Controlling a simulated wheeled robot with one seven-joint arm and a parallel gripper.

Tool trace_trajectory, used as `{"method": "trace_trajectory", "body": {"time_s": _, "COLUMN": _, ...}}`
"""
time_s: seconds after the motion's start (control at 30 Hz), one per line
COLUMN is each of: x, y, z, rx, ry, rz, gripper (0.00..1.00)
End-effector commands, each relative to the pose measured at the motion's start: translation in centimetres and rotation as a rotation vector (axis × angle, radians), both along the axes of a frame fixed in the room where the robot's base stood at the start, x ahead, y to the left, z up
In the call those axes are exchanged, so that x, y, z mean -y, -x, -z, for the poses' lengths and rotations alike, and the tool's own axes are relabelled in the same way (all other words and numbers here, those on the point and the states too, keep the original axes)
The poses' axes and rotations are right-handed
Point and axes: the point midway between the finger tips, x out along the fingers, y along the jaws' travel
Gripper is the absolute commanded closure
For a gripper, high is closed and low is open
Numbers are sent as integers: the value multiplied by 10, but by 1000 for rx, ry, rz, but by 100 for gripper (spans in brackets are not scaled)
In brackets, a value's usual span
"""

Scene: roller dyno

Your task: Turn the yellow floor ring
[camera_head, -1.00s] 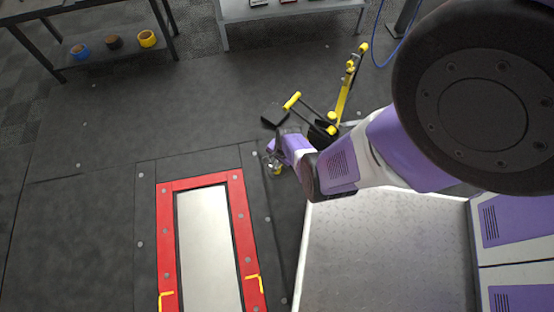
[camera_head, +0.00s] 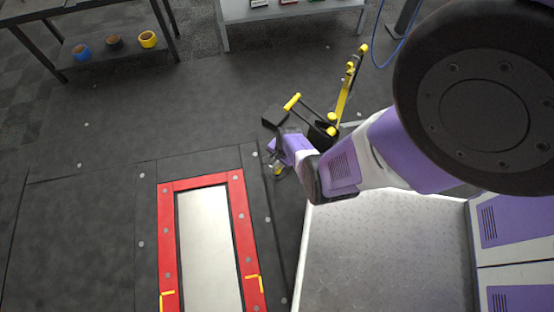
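A small yellow piece (camera_head: 278,171), likely the yellow floor ring, shows low at the floor just right of the red frame's top right corner. My gripper (camera_head: 274,160) points down at it from the end of my purple and white arm. The fingers are small, dark and partly hidden by the purple wrist. They are at or right by the yellow piece, and I cannot tell whether they touch it or how wide they are. Most of the ring is hidden.
A red frame (camera_head: 166,230) around a silver plate (camera_head: 208,250) lies in the floor. A black and yellow jack-like tool (camera_head: 343,98) stands just beyond my gripper. A dark shelf table (camera_head: 60,62) with tape rolls is at back left. The left floor is clear.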

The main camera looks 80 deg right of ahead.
Motion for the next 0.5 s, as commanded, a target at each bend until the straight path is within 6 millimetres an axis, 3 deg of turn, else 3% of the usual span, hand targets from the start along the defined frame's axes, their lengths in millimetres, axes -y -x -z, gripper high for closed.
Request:
{"method": "trace_trajectory", "body": {"time_s": 0.2, "x": -4, "y": 6, "z": -38, "rx": -1, "ry": 1, "rz": -3, "gripper": 64}}
{"method": "trace_trajectory", "body": {"time_s": 0.5, "x": -7, "y": 11, "z": -67, "rx": 0, "ry": 0, "rz": -2, "gripper": 64}}
